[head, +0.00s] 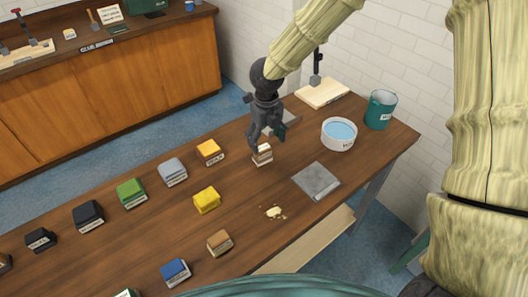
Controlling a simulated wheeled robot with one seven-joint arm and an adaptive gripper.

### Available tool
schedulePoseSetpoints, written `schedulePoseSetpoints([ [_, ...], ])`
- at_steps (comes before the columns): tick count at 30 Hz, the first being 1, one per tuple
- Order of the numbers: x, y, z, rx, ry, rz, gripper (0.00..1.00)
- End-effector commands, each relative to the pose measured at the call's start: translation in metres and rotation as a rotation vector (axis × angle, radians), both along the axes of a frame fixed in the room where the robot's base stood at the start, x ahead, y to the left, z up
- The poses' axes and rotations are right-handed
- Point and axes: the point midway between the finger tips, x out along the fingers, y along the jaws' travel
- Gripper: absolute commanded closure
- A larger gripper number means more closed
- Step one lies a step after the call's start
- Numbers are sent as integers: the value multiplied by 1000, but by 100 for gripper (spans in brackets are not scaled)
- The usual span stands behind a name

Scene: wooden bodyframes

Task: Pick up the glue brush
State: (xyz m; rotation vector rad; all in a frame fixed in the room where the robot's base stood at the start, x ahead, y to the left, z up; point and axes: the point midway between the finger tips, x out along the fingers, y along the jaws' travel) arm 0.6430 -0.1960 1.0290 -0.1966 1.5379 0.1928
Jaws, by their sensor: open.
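A thin upright thing with a light wooden handle (93,20) stands on the far bench at the upper left; it may be the glue brush, but it is too small to tell. My gripper (268,143) is over the near table, fingers pointing down and open. It is far from that bench. A small white and brown block (262,156) sits just below the fingertips; I cannot tell whether they touch it.
The near wooden table (120,258) holds several coloured blocks, a grey slab (317,181), a white bowl of water (339,134) and a teal cup (380,109). The far bench (150,33) carries boards and a sign. Blue floor (130,125) lies between them.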

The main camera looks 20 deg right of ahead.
Motion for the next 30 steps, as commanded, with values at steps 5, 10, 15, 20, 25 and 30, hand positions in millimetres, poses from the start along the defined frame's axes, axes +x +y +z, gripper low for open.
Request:
schedulePoseSetpoints([
  [5, 11, 3, -16, -2, 12, 3, 27],
  [10, 13, 3, -32, -3, 11, 3, 27],
  [15, 12, 3, -49, -1, 9, 2, 27],
  [20, 15, 4, -58, -1, 11, 3, 27],
  [25, 16, 4, -60, 0, 11, 3, 27],
  [30, 16, 4, -59, 0, 11, 2, 49],
])
